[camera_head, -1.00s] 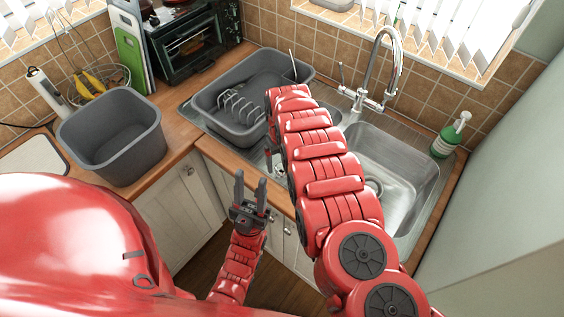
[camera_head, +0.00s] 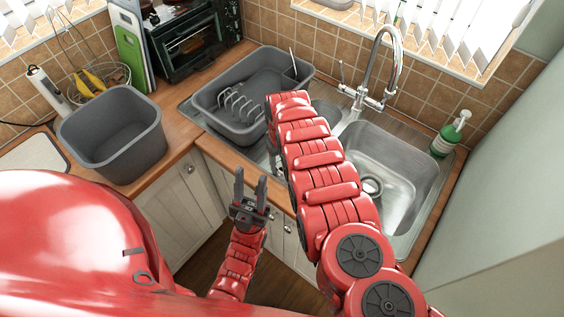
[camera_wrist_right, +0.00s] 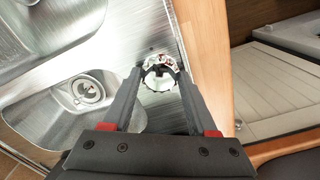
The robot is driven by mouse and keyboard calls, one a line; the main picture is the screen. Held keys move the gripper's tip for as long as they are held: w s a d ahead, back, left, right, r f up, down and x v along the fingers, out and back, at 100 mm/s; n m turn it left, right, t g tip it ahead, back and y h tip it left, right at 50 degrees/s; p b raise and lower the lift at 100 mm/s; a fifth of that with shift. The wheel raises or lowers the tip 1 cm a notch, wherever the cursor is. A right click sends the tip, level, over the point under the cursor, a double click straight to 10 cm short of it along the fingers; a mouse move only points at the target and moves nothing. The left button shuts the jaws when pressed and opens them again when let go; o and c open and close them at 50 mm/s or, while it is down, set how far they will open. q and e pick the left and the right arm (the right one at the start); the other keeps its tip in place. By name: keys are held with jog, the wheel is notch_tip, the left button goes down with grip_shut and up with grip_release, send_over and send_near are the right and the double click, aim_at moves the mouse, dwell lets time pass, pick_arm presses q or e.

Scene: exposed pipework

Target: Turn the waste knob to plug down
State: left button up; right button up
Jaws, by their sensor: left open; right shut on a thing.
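The waste knob (camera_wrist_right: 160,76) is a round chrome knob with a notched rim, set in the steel sink surface close to the wooden worktop edge. In the right wrist view, my right gripper (camera_wrist_right: 160,70) has one finger on each side of the knob and is shut on it. In the head view my right arm covers most of this spot, so the knob cannot be made out clearly there. My left gripper (camera_head: 250,178) is open and empty, in front of the cabinet doors below the worktop.
The sink basin (camera_head: 405,170) with its drain (camera_head: 371,187) lies right of my right arm. A grey dish rack (camera_head: 245,130) stands on the drainer. The tap (camera_head: 372,100) rises behind. A grey bin (camera_head: 112,140) stands on the left worktop. A soap bottle (camera_head: 447,138) stands at the right.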

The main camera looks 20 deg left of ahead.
jog(key=shift+c, duration=0.7)
jog(key=shift+m, duration=0.3)
jog(key=m+b, duration=0.2)
jog(key=m, duration=0.1)
jog(key=shift+f, duration=0.15)
jog(key=m+b, duration=0.3)
jog(key=m, duration=0.2)
jog(key=shift+b, duration=0.35)
jog(key=m+b, duration=0.2)
jog(key=m, duration=0.2)
jog(key=shift+m+b, duration=0.4)
jog(key=shift+d+m+b, duration=0.1)
jog(key=shift+m+b, duration=1.15)
jog(key=shift+m, duration=0.95)
